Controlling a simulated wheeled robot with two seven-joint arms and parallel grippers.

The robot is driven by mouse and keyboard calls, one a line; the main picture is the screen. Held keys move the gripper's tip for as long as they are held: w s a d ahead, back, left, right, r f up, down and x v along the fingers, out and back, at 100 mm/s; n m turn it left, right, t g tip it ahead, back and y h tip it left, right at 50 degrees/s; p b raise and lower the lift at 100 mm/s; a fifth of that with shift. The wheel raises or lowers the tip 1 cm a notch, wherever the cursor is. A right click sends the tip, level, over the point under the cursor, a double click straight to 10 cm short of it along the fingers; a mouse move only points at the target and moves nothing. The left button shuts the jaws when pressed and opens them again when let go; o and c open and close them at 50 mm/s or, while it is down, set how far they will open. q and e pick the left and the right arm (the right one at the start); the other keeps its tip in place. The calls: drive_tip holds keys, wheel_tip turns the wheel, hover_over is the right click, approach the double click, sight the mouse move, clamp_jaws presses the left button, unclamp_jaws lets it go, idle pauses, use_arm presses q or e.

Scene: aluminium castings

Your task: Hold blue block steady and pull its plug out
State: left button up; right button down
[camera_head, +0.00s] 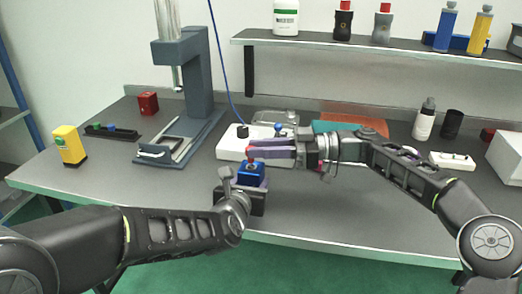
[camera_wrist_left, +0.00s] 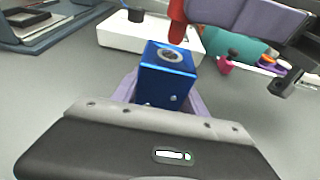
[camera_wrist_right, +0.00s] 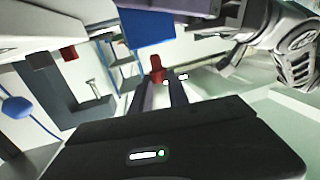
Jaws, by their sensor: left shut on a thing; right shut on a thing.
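The blue block (camera_head: 251,174) stands near the front edge of the table, clamped between the purple fingers of my left gripper (camera_head: 250,181). In the left wrist view the block (camera_wrist_left: 167,80) shows a round open hole in its top face. The red plug (camera_head: 251,153) is in my right gripper (camera_head: 258,152), which reaches in from the right, shut on it. In the left wrist view the plug (camera_wrist_left: 178,22) hangs clear of the hole, above and to its right. The right wrist view also shows the red plug (camera_wrist_right: 157,68) at the fingertips, near the blue block (camera_wrist_right: 148,28).
A white box (camera_head: 232,148) with a black knob stands close behind the block. A grey press stand (camera_head: 190,80) is at the back left, with a yellow block (camera_head: 69,145) farther left. A teal and orange bin area (camera_head: 350,124) lies behind my right arm. The front-right tabletop is clear.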

drive_tip(key=shift+r, duration=2.2)
use_arm(q)
drive_tip(key=o, duration=1.5)
drive_tip(key=shift+s, duration=0.1)
drive_tip(key=v, duration=1)
drive_tip(key=shift+s+a+r, duration=0.1)
drive_tip(key=shift+s+r, duration=0.1)
drive_tip(key=shift+r, duration=0.05)
drive_tip(key=shift+s+a+r, duration=0.1)
drive_tip(key=shift+s+a, duration=0.05)
drive_tip(key=shift+s, duration=0.45)
